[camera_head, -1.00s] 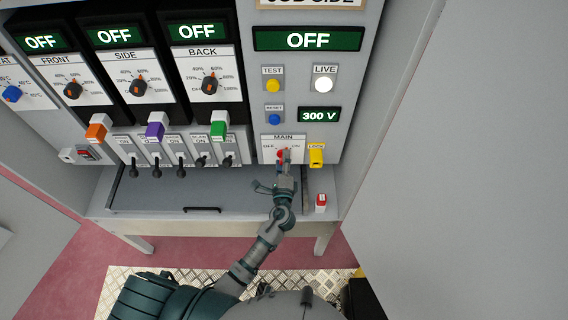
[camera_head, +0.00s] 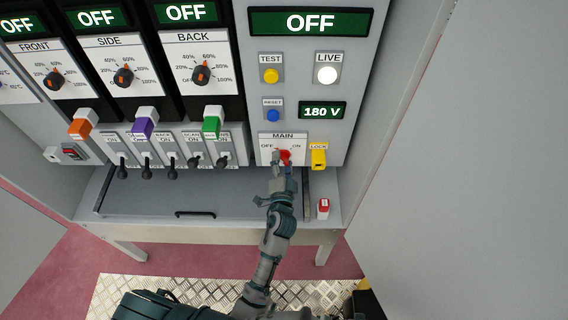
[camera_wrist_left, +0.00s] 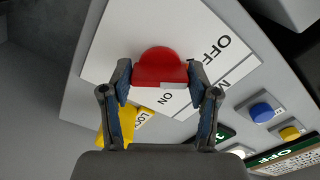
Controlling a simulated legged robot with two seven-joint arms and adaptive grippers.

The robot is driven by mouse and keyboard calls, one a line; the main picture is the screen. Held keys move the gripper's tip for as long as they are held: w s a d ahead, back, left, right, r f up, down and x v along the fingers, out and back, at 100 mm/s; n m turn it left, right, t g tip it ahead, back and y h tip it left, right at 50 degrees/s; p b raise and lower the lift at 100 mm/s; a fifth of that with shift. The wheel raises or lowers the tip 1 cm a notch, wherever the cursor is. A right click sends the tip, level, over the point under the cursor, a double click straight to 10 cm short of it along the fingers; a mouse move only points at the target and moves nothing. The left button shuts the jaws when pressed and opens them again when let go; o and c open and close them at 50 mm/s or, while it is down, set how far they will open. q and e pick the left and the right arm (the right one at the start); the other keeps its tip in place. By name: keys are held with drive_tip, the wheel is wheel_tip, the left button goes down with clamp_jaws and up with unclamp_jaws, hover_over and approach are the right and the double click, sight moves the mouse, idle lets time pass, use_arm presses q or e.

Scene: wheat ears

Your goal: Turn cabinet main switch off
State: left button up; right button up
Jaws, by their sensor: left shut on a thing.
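The red main switch knob (camera_head: 285,156) sits on a white plate (camera_head: 271,139) marked MAIN, with OFF at left and ON at right. My left gripper (camera_head: 282,169) reaches up to it from below and partly covers it. In the left wrist view the red knob (camera_wrist_left: 158,64) is between my two fingertips, which are shut on it from both sides. A white mark on the knob's edge lies near the ON lettering in that view; its exact angle is hard to tell. The large green display (camera_head: 310,22) above reads OFF. My right gripper is not in view.
A yellow LOCK piece (camera_head: 319,159) is just right of the knob. A blue RESET button (camera_head: 273,115) and the 180 V display (camera_head: 322,111) are above. Toggle switches (camera_head: 172,165) line the left. A red-and-white block (camera_head: 323,208) stands on the ledge at right.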

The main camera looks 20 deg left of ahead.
sight(281, 135)
use_arm(q)
drive_tip(key=shift+a+f+n+b, duration=0.1)
drive_tip(key=shift+f+n+b, duration=0.45)
drive_tip(key=shift+n, duration=0.75)
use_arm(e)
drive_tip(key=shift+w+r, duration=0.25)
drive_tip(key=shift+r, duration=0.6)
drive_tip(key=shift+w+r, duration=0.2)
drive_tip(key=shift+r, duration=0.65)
use_arm(q)
drive_tip(key=o, duration=1.2)
drive_tip(key=shift+c, duration=0.2)
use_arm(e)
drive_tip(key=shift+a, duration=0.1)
use_arm(q)
drive_tip(key=shift+r, duration=0.25)
drive_tip(key=shift+r, duration=0.35)
wheel_tip(281, 135, up, 9)
drive_tip(key=shift+s+r, duration=0.1)
drive_tip(key=shift+w, duration=0.2)
